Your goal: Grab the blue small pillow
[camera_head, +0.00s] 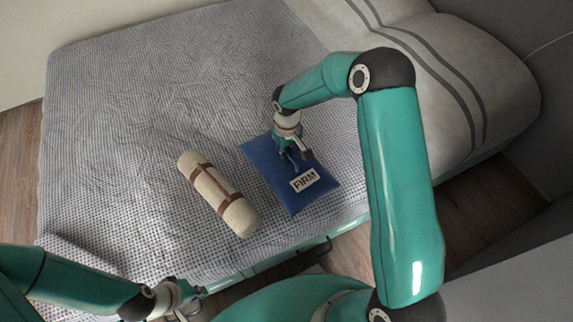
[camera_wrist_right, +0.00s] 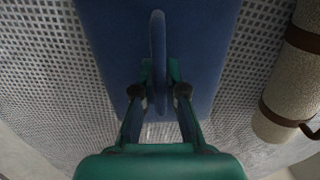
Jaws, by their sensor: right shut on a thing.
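The blue small pillow (camera_head: 272,178) lies on the bed and has a white label reading "FIRM". My right gripper (camera_head: 295,154) comes down onto it from above. In the right wrist view, the pillow (camera_wrist_right: 115,45) fills the upper middle, with a raised blue loop handle on top. There the right gripper's fingers (camera_wrist_right: 159,92) are shut on the handle, one on each side. My left gripper (camera_head: 184,300) is at the lower left beyond the bed's near edge, away from the pillow. Its fingers are too small to read.
A cream rolled bundle with brown straps (camera_head: 219,193) lies just left of the pillow and also shows in the right wrist view (camera_wrist_right: 290,80). The bed (camera_head: 130,110) has a checked cover, clear at the left and back. A striped cream pillow or bedding (camera_head: 450,70) is at the right.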

